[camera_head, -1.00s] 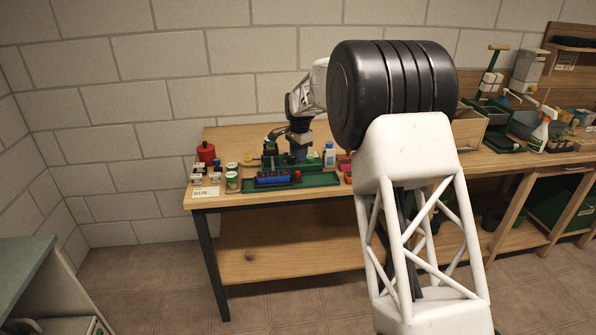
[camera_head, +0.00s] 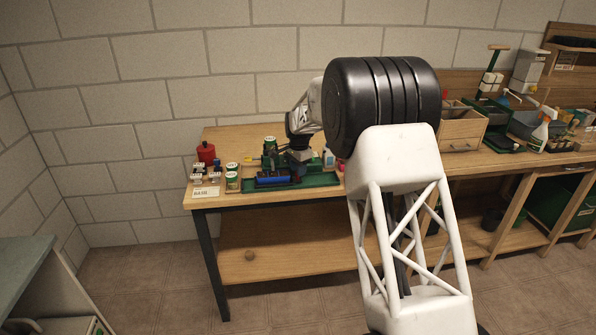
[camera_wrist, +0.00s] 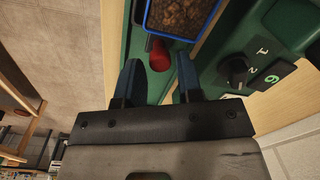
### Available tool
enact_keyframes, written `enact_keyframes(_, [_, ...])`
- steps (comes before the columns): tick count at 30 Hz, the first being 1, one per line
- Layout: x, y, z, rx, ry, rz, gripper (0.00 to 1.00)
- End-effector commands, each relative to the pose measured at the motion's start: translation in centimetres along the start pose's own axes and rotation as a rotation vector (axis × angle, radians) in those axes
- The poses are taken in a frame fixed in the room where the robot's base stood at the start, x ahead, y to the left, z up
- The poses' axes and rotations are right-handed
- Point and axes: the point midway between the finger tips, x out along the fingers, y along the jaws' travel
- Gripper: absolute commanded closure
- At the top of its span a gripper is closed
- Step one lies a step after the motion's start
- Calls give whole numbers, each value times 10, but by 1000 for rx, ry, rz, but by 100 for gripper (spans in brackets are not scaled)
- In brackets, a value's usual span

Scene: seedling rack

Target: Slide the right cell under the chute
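In the wrist view, my gripper (camera_wrist: 159,62) has its two blue-tipped fingers apart. A red knob (camera_wrist: 159,56) shows between the fingertips, with a gap on each side; whether the fingers surround it at its height I cannot tell. Just beyond is a blue-rimmed tray (camera_wrist: 148,29) of brown soil, cut off by the picture's top. In the head view, the blue tray (camera_head: 273,178) lies on the green base (camera_head: 318,180), with my wrist over its right end, hiding the fingertips. A dark green device (camera_head: 270,158), possibly the chute, stands behind the tray.
In the head view, a can (camera_head: 270,143) shows at the device's top; a red container (camera_head: 206,153), small bottles and a white card (camera_head: 205,192) stand left.

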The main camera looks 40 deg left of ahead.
Motion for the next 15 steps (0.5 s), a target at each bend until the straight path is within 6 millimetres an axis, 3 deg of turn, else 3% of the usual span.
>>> enact_keyframes(14, [10,0,0,0,0,0,66])
enact_keyframes(15, [10,0,0,0,0,0,71])
